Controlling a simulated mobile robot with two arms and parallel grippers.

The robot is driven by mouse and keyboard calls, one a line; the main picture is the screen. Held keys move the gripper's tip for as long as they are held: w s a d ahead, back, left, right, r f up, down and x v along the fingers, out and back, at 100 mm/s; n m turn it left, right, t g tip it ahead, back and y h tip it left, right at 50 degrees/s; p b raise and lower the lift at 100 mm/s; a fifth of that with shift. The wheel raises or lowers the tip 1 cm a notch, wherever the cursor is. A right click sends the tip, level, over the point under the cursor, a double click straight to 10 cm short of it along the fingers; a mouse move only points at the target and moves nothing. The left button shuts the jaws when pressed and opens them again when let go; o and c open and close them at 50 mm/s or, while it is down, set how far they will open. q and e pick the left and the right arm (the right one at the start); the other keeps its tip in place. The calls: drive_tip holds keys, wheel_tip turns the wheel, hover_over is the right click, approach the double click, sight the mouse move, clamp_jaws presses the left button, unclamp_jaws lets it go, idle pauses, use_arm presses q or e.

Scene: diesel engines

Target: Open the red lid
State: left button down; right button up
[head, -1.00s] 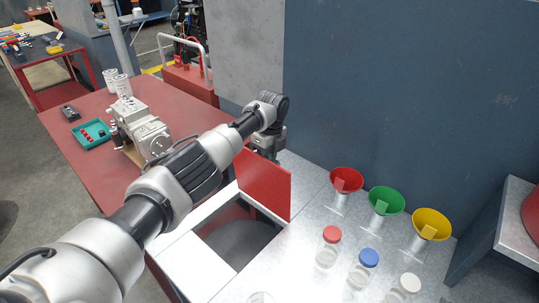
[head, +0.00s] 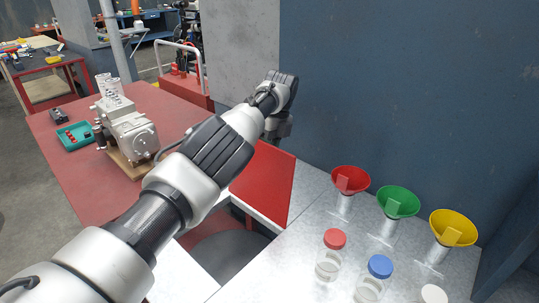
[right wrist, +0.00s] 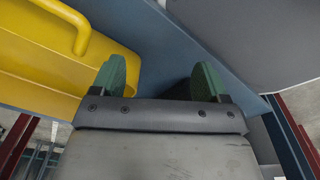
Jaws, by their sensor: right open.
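The red lid (head: 265,185) is a flat red panel standing raised along the far right side of a square opening (head: 225,250) in the metal worktop. The opening is uncovered and shows a dark grey inside. My left arm reaches across from the lower left and hides part of the lid and opening. My left gripper (head: 280,128) is beyond and above the lid's upper edge; its fingers are too dark and small to read. My right gripper (right wrist: 158,80) shows only in the right wrist view, with green finger pads apart and nothing between them.
Red (head: 350,180), green (head: 398,201) and yellow (head: 453,228) funnels stand right of the lid. Jars with red (head: 334,239), blue (head: 380,267) and white caps stand before them. A red table (head: 170,103) holds a metal engine part. A yellow object (right wrist: 45,60) is near my right gripper.

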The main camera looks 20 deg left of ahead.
use_arm(q)
drive_tip(key=shift+a, duration=0.1)
idle(0.3)
drive_tip(key=c, duration=1.2)
unclamp_jaws()
drive_tip(key=shift+a, duration=0.1)
drive_tip(key=shift+d, duration=0.2)
